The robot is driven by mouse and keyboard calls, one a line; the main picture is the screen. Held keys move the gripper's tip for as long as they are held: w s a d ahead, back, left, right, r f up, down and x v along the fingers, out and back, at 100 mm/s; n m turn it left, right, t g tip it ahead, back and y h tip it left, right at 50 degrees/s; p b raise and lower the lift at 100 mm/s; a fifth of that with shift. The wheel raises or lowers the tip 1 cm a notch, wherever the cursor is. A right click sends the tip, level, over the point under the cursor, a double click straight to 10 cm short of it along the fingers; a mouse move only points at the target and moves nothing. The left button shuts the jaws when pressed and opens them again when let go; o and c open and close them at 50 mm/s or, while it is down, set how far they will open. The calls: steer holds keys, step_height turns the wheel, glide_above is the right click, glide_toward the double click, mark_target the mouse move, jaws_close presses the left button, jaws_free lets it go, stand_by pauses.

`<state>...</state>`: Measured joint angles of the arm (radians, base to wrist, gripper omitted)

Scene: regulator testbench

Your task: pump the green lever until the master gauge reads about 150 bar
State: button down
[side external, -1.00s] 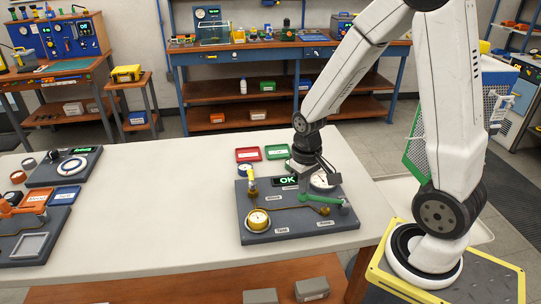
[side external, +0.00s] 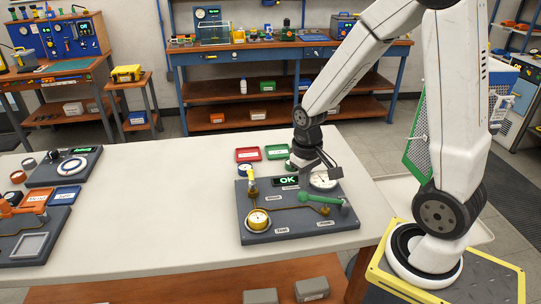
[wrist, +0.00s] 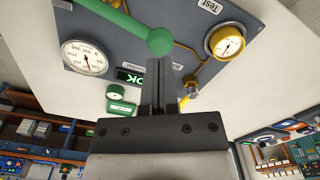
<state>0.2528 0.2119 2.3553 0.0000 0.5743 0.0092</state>
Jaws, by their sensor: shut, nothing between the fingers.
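The green lever (side external: 320,199) lies low across the grey regulator panel (side external: 285,235). In the wrist view it ends in a round green knob (wrist: 160,41). My gripper (wrist: 158,62) is shut and empty, its fingertips by the knob in that view; I cannot tell whether they touch it. A lit display (wrist: 131,76) reads OK.
A yellow-rimmed gauge (side external: 257,219) and a brass valve (side external: 251,186) are on the panel's left. Red (side external: 248,155) and green (side external: 277,152) trays lie behind it. Other panels stand at the table's left; the middle of the white table (side external: 165,190) is clear.

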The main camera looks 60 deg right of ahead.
steer(key=shift+f, duration=0.25)
steer(key=shift+f, duration=1.15)
stand_by(0.4)
steer(key=shift+r, duration=1.45)
steer(key=shift+r, duration=0.1)
steer(key=shift+r, duration=2.9)
steer(key=s+a+f+n+t, duration=0.1)
steer(key=a+f+n+t, duration=0.1)
steer(key=a, duration=0.5)
steer(key=shift+s+a+f+n+t, duration=0.15)
steer(key=shift+a+f+n+t, duration=0.25)
steer(key=shift+f, duration=0.7)
